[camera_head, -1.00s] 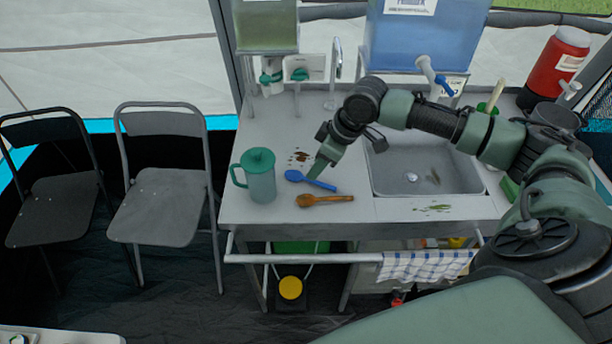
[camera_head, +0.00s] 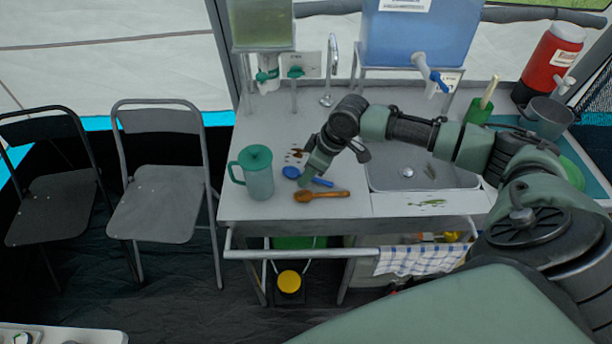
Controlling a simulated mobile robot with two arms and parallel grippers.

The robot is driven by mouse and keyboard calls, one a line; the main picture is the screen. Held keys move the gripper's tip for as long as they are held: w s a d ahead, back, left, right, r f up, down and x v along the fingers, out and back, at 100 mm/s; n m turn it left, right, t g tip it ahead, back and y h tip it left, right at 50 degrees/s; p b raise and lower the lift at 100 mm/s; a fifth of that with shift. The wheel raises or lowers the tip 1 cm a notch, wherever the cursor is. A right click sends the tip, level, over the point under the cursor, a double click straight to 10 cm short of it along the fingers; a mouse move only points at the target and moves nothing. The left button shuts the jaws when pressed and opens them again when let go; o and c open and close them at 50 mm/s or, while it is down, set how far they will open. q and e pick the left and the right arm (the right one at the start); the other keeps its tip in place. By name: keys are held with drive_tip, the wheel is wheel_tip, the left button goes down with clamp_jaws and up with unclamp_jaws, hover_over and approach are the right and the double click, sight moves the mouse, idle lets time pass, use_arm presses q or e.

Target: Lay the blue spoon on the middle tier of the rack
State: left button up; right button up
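The blue spoon (camera_head: 291,173) lies on the counter, its bowl at the left and its handle pointing right. My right gripper (camera_head: 306,180) is low over the spoon and covers the middle of its handle. Its fingers point down; I cannot tell whether they are open or closed around the handle. A brown wooden spoon (camera_head: 322,195) lies just in front of the blue one. My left gripper is not in view. I cannot make out a tiered rack in this view.
A green-lidded pitcher (camera_head: 258,176) stands left of the spoons. The sink (camera_head: 408,180) lies to the right, under my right arm. Water tanks (camera_head: 420,35) stand at the back. Two folding chairs (camera_head: 160,190) stand left of the counter.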

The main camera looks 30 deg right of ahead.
clamp_jaws()
